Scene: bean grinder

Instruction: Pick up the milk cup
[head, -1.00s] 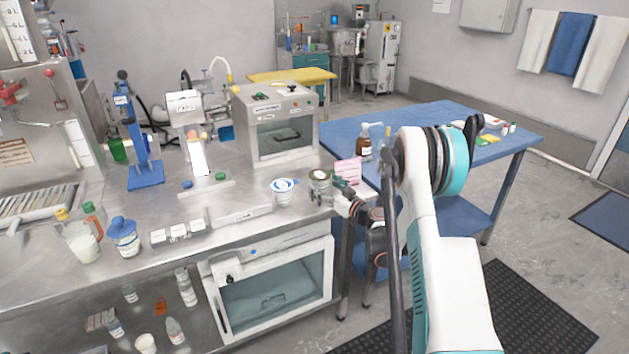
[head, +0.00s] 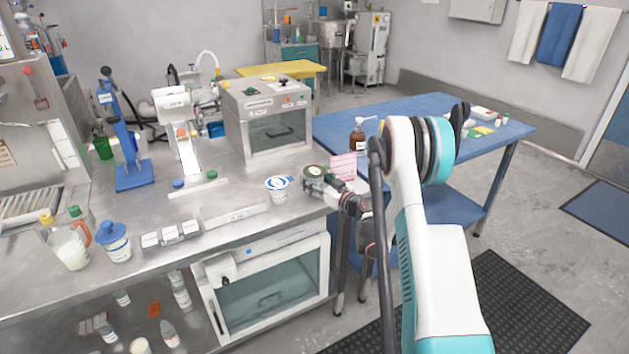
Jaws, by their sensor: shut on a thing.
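I cannot read either label, so I cannot tell by print which is the milk cup. Whether the held cup is clear of the counter is hard to tell.
A pink card (head: 343,167) and a brown pump bottle (head: 357,138) are right of the gripper. A glass pitcher (head: 69,246) and a blue-lidded jar (head: 114,242) are at left. The blue table (head: 420,112) has free room.

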